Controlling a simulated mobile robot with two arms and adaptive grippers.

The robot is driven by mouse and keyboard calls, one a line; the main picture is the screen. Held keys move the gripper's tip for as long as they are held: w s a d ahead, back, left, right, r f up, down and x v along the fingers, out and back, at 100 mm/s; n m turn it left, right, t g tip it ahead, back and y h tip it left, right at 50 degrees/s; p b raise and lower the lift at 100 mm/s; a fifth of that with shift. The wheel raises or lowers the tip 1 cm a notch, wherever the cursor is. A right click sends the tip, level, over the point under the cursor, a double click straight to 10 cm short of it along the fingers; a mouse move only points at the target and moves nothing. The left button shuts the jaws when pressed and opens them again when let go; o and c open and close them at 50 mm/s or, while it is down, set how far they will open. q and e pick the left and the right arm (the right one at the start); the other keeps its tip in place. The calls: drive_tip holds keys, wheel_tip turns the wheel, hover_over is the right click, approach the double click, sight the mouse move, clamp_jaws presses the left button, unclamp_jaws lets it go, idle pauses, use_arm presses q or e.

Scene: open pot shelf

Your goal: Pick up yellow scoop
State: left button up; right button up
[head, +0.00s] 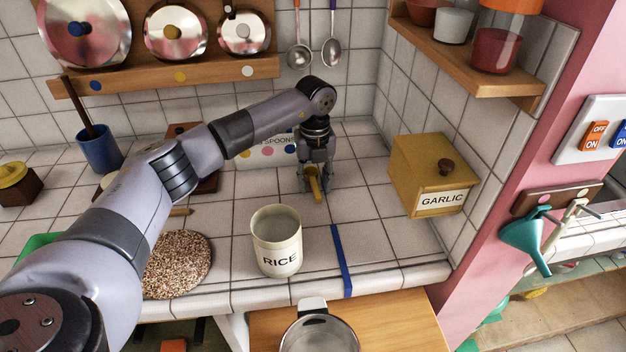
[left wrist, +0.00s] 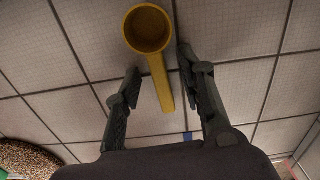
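The yellow scoop has a round bowl and a straight handle. In the left wrist view its bowl (left wrist: 148,29) is at the top and its handle (left wrist: 161,85) runs down between my fingers. My left gripper (left wrist: 160,64) is open, one finger on each side of the handle, with visible gaps. In the head view my left gripper (head: 312,195) points down at the tiled counter, and part of the yellow scoop (head: 315,187) shows between its fingers. The rest of the scoop is hidden there by the gripper. My right gripper is not in view.
A rice canister (head: 277,245) stands in front of my left gripper, and a garlic box (head: 432,180) stands to the right. A spoons box (head: 266,151) is behind. A speckled round mat (head: 178,265) lies left. A blue strip (head: 342,260) crosses the counter's front.

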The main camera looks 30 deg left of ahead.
sight(315, 183)
use_arm(q)
clamp_jaws()
idle(0.3)
drive_tip(key=shift+r, duration=0.15)
wheel_tip(315, 183, up, 20)
drive_tip(key=b, duration=0.1)
idle(0.4)
